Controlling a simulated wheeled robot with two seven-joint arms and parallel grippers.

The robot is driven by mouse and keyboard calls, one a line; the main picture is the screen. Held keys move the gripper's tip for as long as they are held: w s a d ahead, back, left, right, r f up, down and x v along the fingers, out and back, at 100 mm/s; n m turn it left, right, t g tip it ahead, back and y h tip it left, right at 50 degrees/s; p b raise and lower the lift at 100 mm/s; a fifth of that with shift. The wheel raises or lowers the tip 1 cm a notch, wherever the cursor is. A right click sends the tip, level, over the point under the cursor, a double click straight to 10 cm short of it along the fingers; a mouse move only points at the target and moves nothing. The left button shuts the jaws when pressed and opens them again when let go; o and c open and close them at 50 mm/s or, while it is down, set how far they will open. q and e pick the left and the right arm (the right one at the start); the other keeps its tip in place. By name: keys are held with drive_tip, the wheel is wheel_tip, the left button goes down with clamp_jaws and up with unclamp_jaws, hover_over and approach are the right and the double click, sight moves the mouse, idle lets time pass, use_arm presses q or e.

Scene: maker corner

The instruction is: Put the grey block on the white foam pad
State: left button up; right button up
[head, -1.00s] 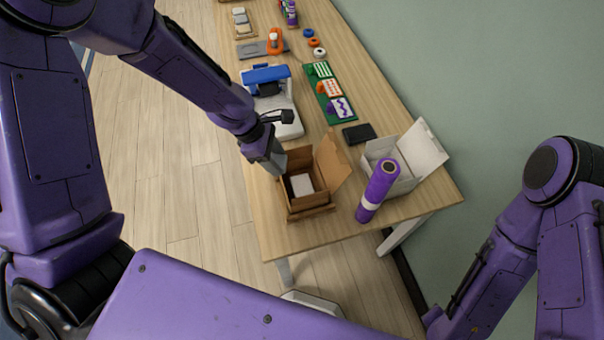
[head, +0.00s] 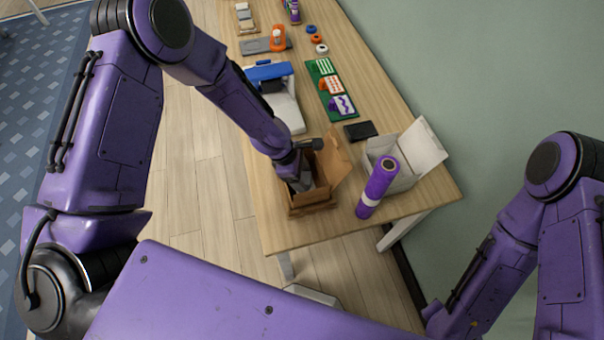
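My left gripper (head: 296,176) reaches down into the open brown cardboard box (head: 313,207) near the table's front end. A grey shape at its tip looks like the grey block (head: 301,185), held between the fingers. The fingers themselves are mostly hidden. The white foam pad lies inside this box, but the gripper and block now cover it. I cannot tell whether the block touches the pad. My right gripper is out of view; only part of that arm shows at the right.
A dark flat item (head: 360,132) lies behind. A white and blue machine (head: 286,110) and a green board with cards (head: 332,92) are farther back. The brown box's flap (head: 333,160) stands up.

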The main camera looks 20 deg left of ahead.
use_arm(q)
drive_tip(key=shift+s+r, duration=0.1)
drive_tip(key=w+v, duration=0.1)
drive_tip(key=v, duration=1.1)
drive_tip(key=shift+s+b, duration=0.4)
drive_tip(key=shift+s, duration=0.05)
idle(0.3)
